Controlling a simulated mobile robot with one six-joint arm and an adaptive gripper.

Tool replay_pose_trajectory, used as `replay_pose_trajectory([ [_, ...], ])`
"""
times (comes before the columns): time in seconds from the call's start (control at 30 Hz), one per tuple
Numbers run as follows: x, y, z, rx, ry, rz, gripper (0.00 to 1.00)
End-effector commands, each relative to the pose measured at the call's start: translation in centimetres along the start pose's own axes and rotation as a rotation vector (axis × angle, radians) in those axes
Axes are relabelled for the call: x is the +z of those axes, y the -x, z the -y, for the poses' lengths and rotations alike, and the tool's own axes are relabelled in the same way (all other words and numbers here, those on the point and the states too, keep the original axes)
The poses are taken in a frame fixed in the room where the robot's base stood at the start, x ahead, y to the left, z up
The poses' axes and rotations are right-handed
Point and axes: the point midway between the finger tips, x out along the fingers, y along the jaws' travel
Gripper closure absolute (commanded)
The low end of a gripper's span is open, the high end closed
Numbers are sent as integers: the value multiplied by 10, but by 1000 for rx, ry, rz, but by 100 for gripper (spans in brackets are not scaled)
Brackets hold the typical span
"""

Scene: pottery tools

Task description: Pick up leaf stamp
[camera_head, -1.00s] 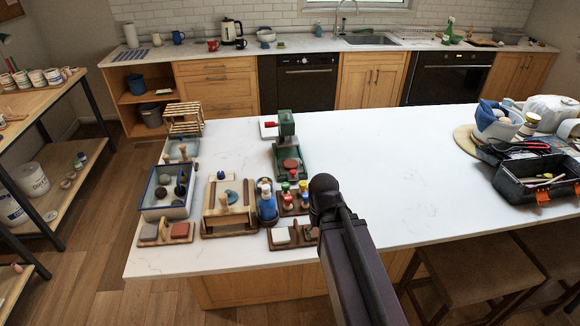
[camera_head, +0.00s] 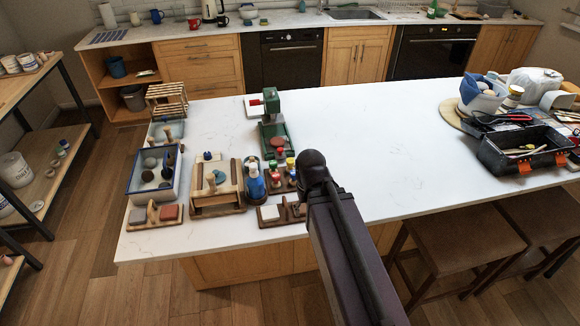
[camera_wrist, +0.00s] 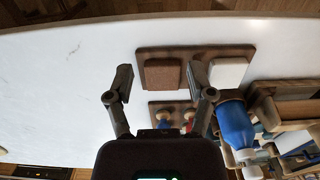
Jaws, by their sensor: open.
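Several small stamps with coloured handles stand in a wooden rack (camera_wrist: 180,104); I cannot tell which is the leaf stamp. In the head view, red, yellow, green and blue handles (camera_head: 280,172) show just left of my arm. In the wrist view, only a blue handle (camera_wrist: 164,124) and a red handle (camera_wrist: 189,126) show low between my fingers, partly hidden by the wrist housing. My gripper (camera_wrist: 158,80) is open and empty over a wooden tray (camera_wrist: 197,53) with a brown pad and a white pad. My arm hides the gripper in the head view.
A blue bottle (camera_head: 255,182) stands beside the stamps. A wooden box (camera_head: 217,200) and a blue-rimmed basin (camera_head: 155,174) lie further left, with a green press (camera_head: 272,130) behind. A black toolbox (camera_head: 524,150) is far right. The counter's middle (camera_head: 390,150) is clear.

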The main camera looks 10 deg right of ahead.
Motion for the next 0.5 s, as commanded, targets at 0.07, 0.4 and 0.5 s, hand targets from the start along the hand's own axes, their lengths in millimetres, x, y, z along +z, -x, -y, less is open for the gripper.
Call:
replay_pose_trajectory([
  [0.07,0,0,0,0,0,0,24],
  [0.4,-41,17,-1,0,19,0,15],
  [0.5,-72,29,-2,0,36,0,15],
])
